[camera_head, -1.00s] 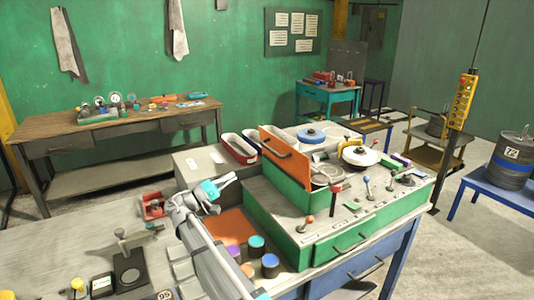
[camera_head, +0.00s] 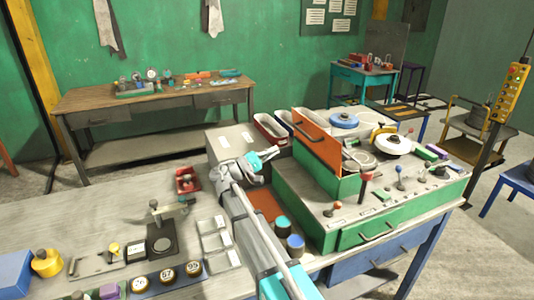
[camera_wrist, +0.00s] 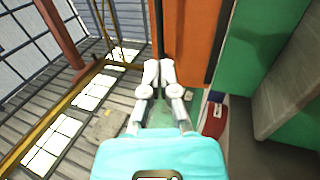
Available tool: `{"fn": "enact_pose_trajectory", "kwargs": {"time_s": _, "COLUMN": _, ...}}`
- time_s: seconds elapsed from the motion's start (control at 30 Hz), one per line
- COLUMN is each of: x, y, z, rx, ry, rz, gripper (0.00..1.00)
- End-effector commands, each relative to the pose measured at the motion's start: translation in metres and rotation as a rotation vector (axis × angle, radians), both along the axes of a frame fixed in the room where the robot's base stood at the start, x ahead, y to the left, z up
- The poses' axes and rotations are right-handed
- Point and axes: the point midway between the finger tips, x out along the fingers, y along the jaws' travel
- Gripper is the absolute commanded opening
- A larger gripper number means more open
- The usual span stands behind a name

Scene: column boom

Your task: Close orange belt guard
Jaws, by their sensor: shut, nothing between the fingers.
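The orange belt guard (camera_head: 316,142) stands upright, open, on the green machine (camera_head: 345,212). It has a dark handle on its face. In the wrist view the orange panel (camera_wrist: 190,42) rises just beyond and to the right of the fingers. My gripper (camera_head: 274,152) is just left of the guard in the head view, with its fingers shut and empty. In the wrist view my gripper (camera_wrist: 158,68) points toward the panel's lower left edge. Whether the fingertips touch the panel I cannot tell.
A blue-topped reel (camera_head: 343,120) and a white disc (camera_head: 393,145) sit on the machine behind the guard. Red-topped levers (camera_head: 365,185) stand on its front deck. A red bin (camera_head: 270,128) lies behind my gripper. Paint pots (camera_head: 295,245) stand beside my arm.

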Motion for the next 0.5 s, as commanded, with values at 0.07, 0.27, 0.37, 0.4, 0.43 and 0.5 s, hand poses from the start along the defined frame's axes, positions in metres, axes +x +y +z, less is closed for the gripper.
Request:
{"fn": "enact_pose_trajectory", "kwargs": {"time_s": 0.07, "x": 0.003, "y": -0.013, "z": 0.007, "rx": 0.000, "ry": 0.000, "rz": -0.003, "gripper": 0.00}}
{"fn": "enact_pose_trajectory", "kwargs": {"time_s": 0.27, "x": 0.013, "y": -0.041, "z": 0.017, "rx": 0.000, "ry": -0.001, "rz": -0.002, "gripper": 0.00}}
{"fn": "enact_pose_trajectory", "kwargs": {"time_s": 0.37, "x": 0.017, "y": -0.054, "z": 0.022, "rx": 0.000, "ry": -0.001, "rz": -0.004, "gripper": 0.00}}
{"fn": "enact_pose_trajectory", "kwargs": {"time_s": 0.4, "x": 0.018, "y": -0.059, "z": 0.024, "rx": 0.000, "ry": 0.000, "rz": -0.003, "gripper": 0.00}}
{"fn": "enact_pose_trajectory", "kwargs": {"time_s": 0.43, "x": 0.020, "y": -0.063, "z": 0.025, "rx": 0.000, "ry": 0.000, "rz": -0.002, "gripper": 0.00}}
{"fn": "enact_pose_trajectory", "kwargs": {"time_s": 0.5, "x": 0.022, "y": -0.070, "z": 0.027, "rx": 0.000, "ry": 0.000, "rz": -0.002, "gripper": 0.00}}
